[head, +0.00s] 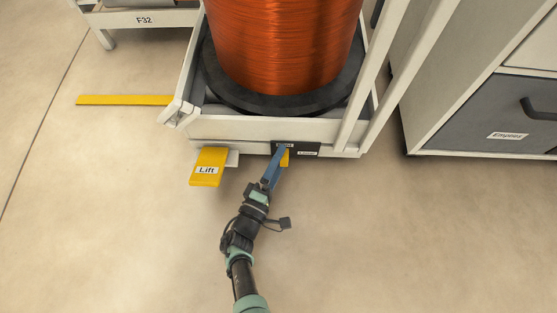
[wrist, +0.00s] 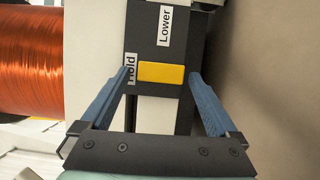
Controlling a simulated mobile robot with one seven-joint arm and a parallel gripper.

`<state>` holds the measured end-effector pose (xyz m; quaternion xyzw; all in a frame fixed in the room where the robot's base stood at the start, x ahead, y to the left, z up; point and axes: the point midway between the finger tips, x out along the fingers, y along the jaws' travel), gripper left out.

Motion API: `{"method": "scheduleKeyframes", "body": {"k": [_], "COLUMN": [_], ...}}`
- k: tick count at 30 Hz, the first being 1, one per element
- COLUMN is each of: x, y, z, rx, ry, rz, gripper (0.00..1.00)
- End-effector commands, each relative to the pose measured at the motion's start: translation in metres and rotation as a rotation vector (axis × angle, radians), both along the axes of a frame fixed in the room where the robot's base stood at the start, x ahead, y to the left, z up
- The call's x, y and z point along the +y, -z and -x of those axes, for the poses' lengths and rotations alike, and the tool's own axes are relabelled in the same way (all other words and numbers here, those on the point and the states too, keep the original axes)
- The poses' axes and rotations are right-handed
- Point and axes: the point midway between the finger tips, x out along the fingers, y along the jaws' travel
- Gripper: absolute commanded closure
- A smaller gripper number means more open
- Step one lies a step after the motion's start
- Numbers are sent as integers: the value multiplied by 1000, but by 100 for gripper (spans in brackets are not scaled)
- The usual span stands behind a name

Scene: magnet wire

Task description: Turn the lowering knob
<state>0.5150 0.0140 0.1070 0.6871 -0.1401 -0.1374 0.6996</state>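The lowering knob (wrist: 161,73) is a yellow bar on a black plate (wrist: 150,42) labelled "Hold" and "Lower". In the wrist view its left end is beside "Hold"; "Lower" is above it. My gripper (wrist: 160,76) is open, with one blue finger at each end of the knob. Narrow gaps seem to show between fingertips and knob; I cannot tell if they touch. In the head view my gripper (head: 280,152) reaches the plate (head: 308,150) on the front of the white frame, and the knob (head: 285,158) is partly hidden by it.
A yellow "Lift" pedal (head: 208,167) sticks out left of my gripper. A copper wire spool (head: 285,45) stands in the white frame (head: 235,129) above. A grey cabinet (head: 500,115) labelled "Empties" stands to the right. The floor in front is clear.

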Motion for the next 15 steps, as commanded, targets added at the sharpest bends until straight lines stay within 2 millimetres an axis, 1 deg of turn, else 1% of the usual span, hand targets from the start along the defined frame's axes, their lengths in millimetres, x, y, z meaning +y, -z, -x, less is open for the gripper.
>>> {"method": "scheduleKeyframes", "body": {"k": [5, 8, 11, 15], "x": [1, 3, 8, 20], "y": [0, -1, -1, -2], "z": [0, 4, 16, 43], "rx": [0, 1, 3, 3], "ry": [-2, -3, -6, -7], "rz": [-2, -3, -1, -1], "gripper": [5, 5, 5, 5]}}
